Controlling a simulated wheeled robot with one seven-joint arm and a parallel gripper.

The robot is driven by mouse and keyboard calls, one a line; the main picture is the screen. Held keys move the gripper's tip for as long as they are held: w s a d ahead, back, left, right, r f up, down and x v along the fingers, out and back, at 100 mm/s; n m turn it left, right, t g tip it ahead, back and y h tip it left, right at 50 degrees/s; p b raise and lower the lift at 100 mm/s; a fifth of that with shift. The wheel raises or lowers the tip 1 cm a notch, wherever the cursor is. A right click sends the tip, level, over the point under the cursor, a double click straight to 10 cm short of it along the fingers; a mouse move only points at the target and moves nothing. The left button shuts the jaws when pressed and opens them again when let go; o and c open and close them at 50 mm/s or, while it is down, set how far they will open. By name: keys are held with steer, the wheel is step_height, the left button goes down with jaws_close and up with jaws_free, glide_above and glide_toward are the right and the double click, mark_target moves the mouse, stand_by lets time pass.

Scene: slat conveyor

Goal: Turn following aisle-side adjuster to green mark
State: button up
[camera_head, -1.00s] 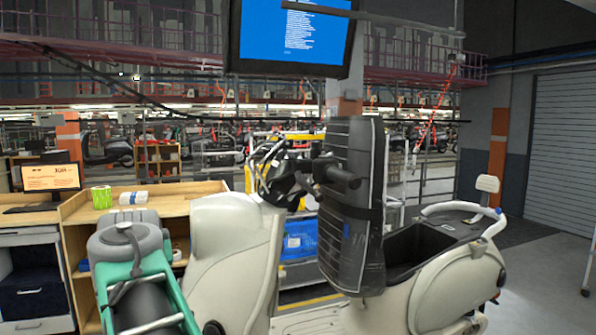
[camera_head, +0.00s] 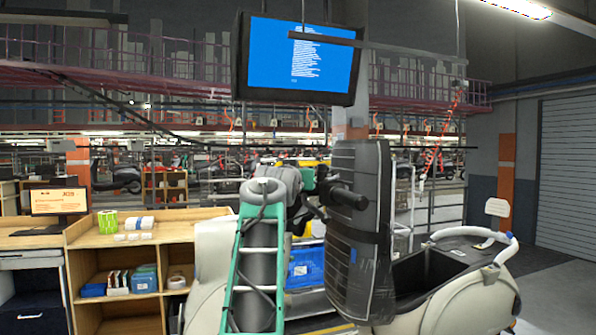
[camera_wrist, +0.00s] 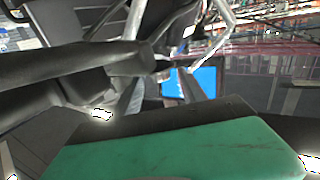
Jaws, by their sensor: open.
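The cream scooter (camera_head: 440,290) stands on the right in the head view, with a dark padded cover (camera_head: 358,240) upright at its front and a black handlebar grip (camera_head: 347,198) beside it. My green and grey arm rises in front of the scooter's left part. My gripper's fingertips do not show in either view. The wrist view shows a dark handlebar-like bar (camera_wrist: 70,65) close up on the left, above a green surface that seems to be my arm. I cannot make out the adjuster or a green mark in either view.
A wooden shelf unit (camera_head: 118,260) with small boxes and tape stands at left, next to a desk monitor (camera_head: 59,201). A large blue screen (camera_head: 298,60) hangs overhead. A blue crate (camera_head: 305,266) is behind my arm. Open floor (camera_head: 565,290) lies at the right.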

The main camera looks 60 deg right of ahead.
jaws_close()
stand_by(0.5)
